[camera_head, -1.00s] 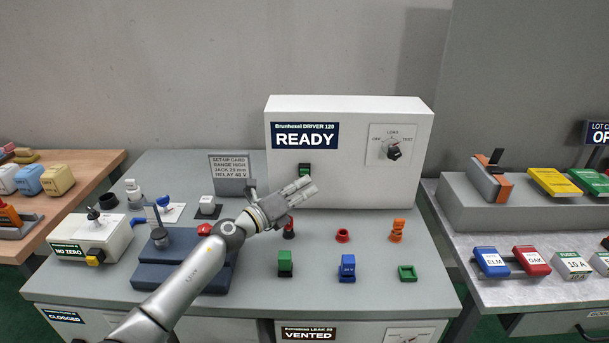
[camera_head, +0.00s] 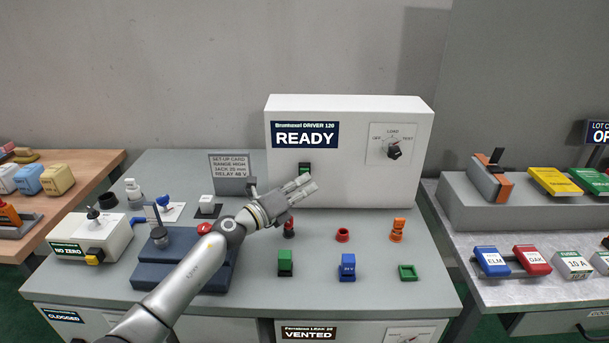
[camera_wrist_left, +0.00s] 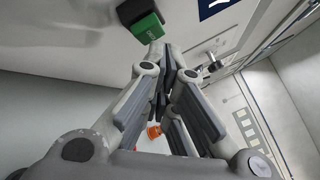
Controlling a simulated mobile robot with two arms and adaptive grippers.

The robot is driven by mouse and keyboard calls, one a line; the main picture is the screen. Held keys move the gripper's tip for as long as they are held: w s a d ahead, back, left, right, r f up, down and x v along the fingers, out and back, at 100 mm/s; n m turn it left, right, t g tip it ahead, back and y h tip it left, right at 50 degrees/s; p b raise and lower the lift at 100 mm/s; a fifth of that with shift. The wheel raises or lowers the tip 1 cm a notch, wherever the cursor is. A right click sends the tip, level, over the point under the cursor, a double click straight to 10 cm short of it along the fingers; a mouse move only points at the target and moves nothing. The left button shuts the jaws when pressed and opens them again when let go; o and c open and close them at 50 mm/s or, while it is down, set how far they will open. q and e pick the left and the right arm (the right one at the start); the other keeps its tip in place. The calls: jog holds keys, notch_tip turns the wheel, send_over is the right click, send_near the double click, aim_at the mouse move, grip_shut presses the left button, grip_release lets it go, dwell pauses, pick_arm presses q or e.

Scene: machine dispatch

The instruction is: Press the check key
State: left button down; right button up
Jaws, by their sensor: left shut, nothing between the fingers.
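The white Brunhoxel DRIVER 120 machine (camera_head: 350,180) stands at the back of the grey bench, its display reading READY. A small green key (camera_head: 304,168) sits low on its front panel; the wrist view shows a green key (camera_wrist_left: 147,28) in a dark frame, just past the fingertips. I cannot read its label. My left gripper (camera_head: 308,185) is shut and empty, its fingertips just below and right of the key in the head view. The wrist view also shows the gripper (camera_wrist_left: 163,62). I cannot tell whether the fingertips touch the key. My right gripper is out of view.
A knob (camera_head: 393,149) marked with LOAD and TEST is at the panel's right. A red button (camera_head: 204,229) on a blue base lies under my forearm. A set-up card (camera_head: 230,166) stands left.

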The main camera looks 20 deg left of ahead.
pick_arm(q)
jog(key=shift+w, duration=0.1)
dwell(0.3)
jog(key=shift+w+a+b, duration=0.15)
jog(key=shift+w+b, duration=0.25)
jog(key=shift+w, duration=0.1)
dwell(0.4)
dwell(0.4)
jog(key=shift+s+d+p, duration=0.2)
jog(key=shift+s+p, duration=0.55)
jog(key=shift+s, duration=0.15)
jog(key=s+p, duration=0.1)
jog(key=s, duration=0.1)
jog(key=s+d+p, duration=0.1)
jog(key=s+p, duration=0.1)
jog(key=shift+s+d, duration=0.2)
jog(key=shift+s, duration=0.2)
